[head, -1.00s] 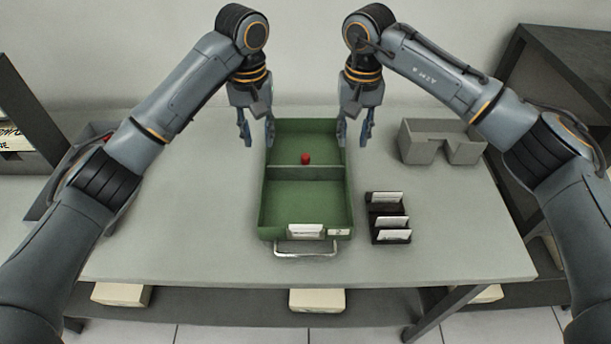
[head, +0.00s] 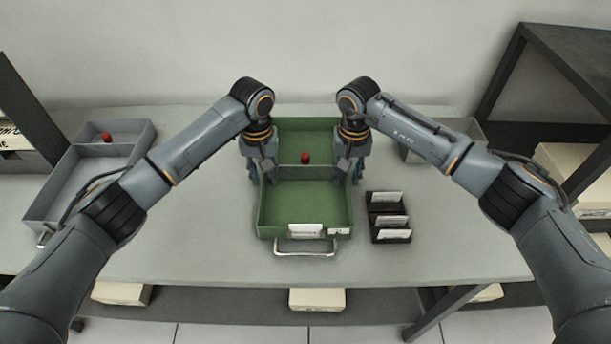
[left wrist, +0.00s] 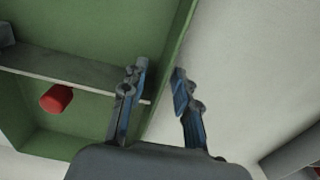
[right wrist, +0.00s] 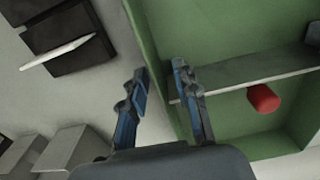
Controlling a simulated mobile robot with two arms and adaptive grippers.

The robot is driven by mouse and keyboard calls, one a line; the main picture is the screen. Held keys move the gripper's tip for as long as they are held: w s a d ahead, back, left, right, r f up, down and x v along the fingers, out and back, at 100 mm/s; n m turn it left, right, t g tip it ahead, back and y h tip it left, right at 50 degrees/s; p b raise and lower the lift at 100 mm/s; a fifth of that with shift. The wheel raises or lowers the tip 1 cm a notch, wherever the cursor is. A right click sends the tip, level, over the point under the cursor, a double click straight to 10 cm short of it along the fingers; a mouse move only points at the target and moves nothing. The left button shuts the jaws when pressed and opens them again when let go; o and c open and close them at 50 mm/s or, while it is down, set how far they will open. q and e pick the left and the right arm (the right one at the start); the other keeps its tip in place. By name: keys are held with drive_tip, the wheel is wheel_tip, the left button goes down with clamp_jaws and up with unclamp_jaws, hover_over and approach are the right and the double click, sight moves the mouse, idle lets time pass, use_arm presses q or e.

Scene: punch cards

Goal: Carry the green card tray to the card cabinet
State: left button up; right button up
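The green card tray (head: 305,208) stands on the table with a cross divider, a red knob (head: 305,158), and a label and metal handle (head: 305,247) at its front. My left gripper (head: 263,179) is at its left wall and my right gripper (head: 348,177) at its right wall. In the left wrist view the fingers (left wrist: 157,88) are apart, with the tray's wall between them. In the right wrist view the fingers (right wrist: 160,88) are also apart, astride the other wall. I cannot tell for certain which furniture is the card cabinet.
A grey tray (head: 60,185) with a red knob stands at the left, near a dark shelf with a label (head: 14,140). A black card holder (head: 390,219) is close to the green tray's right. A grey block (head: 412,156) is behind my right arm. A dark rack (head: 565,70) stands at the right.

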use_arm(q)
clamp_jaws()
use_arm(e)
clamp_jaws()
use_arm(q)
drive_tip(key=shift+w+r, duration=0.1)
drive_tip(key=shift+r, duration=0.15)
use_arm(e)
drive_tip(key=shift+w+r, duration=0.1)
drive_tip(key=shift+r, duration=0.1)
